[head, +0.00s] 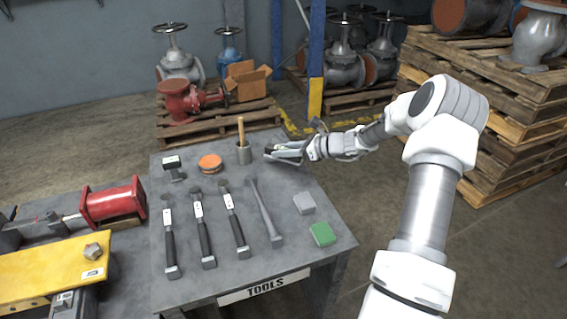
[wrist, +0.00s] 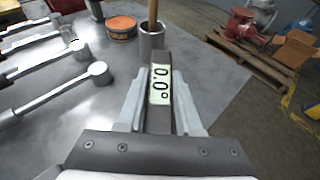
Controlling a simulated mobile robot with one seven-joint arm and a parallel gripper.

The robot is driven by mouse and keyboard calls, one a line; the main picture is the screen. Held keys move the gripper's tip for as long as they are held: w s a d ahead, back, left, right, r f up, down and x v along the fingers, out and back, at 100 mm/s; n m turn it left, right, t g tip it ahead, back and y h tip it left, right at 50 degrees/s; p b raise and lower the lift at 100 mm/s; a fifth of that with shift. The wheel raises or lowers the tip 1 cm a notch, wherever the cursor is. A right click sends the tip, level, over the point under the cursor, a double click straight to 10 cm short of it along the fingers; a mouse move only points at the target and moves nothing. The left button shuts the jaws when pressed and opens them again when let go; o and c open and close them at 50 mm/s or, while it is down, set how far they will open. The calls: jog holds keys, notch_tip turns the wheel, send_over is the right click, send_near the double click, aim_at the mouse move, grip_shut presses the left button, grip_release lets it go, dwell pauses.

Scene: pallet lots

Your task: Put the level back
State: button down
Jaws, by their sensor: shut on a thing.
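My gripper (head: 285,153) is at the far right corner of the grey tool table (head: 290,258), above or near its top. In the wrist view my gripper (wrist: 163,118) is shut on the level (wrist: 161,88), a dark block with a pale green display reading 0.0°. The level points away from the wrist, towards a grey metal cup (wrist: 152,38) with a wooden handle standing in it. In the head view the level is mostly hidden by the fingers. I cannot tell whether it touches the table. The table's front edge bears a TOOLS label (head: 265,287).
A yellow plate (head: 55,265) and red cylinder (head: 112,202) stand left. Stacked pallets (head: 490,130) stand right.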

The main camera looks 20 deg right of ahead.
aim_at(283, 160)
jog(key=shift+f+b, duration=0.65)
jog(key=shift+f, duration=1.2)
jog(key=shift+f, duration=0.1)
jog(key=shift+f, duration=0.15)
jog(key=c, duration=0.6)
grip_release()
jog(key=shift+o, duration=0.2)
jog(key=shift+r, duration=0.25)
jog(key=p+v, duration=0.3)
jog(key=v, duration=0.9)
jog(key=shift+s+f, duration=0.1)
jog(key=shift+f, duration=0.05)
